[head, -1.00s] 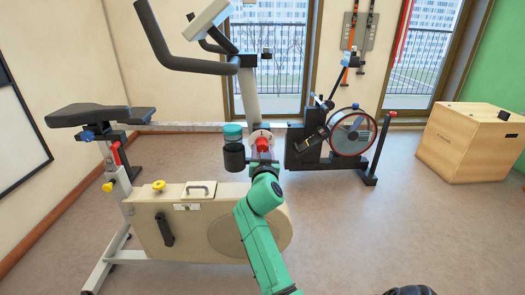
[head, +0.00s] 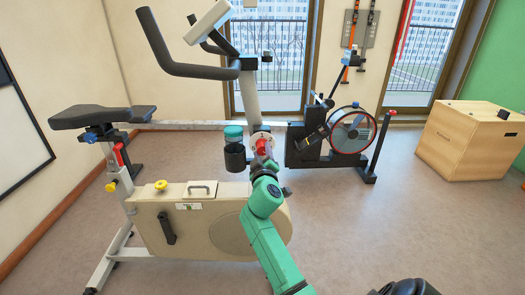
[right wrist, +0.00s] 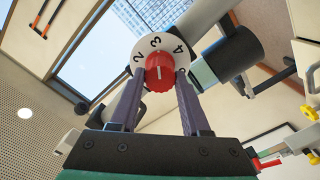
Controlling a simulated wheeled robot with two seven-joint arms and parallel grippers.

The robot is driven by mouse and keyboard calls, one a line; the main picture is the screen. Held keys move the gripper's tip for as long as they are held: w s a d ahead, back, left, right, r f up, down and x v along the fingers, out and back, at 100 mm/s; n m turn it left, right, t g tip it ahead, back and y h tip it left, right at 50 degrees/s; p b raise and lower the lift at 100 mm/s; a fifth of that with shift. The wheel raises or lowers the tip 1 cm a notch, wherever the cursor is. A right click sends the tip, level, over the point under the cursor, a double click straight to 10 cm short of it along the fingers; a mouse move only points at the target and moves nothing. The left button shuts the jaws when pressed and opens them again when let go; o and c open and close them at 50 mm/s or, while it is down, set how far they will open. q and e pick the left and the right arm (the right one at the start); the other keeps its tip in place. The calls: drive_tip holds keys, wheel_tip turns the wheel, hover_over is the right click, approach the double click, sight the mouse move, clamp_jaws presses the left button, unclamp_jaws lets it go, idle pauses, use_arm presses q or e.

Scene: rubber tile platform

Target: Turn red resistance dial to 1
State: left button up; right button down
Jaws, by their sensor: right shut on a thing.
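The red resistance dial (head: 263,147) sits on a white numbered plate on the post of the beige exercise bike (head: 190,225). In the right wrist view the red dial (right wrist: 159,72) has a ribbed edge and a white line, roughly toward the 3. The white plate (right wrist: 146,46) shows 2, 3 and 4; the 1 is not visible. My right gripper (right wrist: 166,82) is shut on the dial, one finger on each side. In the head view the gripper (head: 265,158) is small and partly hidden by my green arm. My left gripper is not in view.
A dark cup holder (head: 235,158) with a teal-lidded bottle (head: 233,132) is just left of the dial. The handlebar (head: 185,66) reaches out above. Another exercise machine (head: 350,135) stands behind, and a wooden box (head: 470,140) at the right. Floor between them is clear.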

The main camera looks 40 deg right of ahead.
drive_tip(key=n+p, duration=0.2)
drive_tip(key=n, duration=0.4)
drive_tip(key=shift+r+n, duration=0.15)
drive_tip(key=shift+n, duration=0.15)
drive_tip(key=n+p, duration=0.2)
drive_tip(key=n, duration=0.4)
drive_tip(key=shift+p, duration=0.35)
drive_tip(key=shift+c, duration=1.9)
unclamp_jaws()
drive_tip(key=shift+d, duration=0.1)
drive_tip(key=shift+f, duration=0.2)
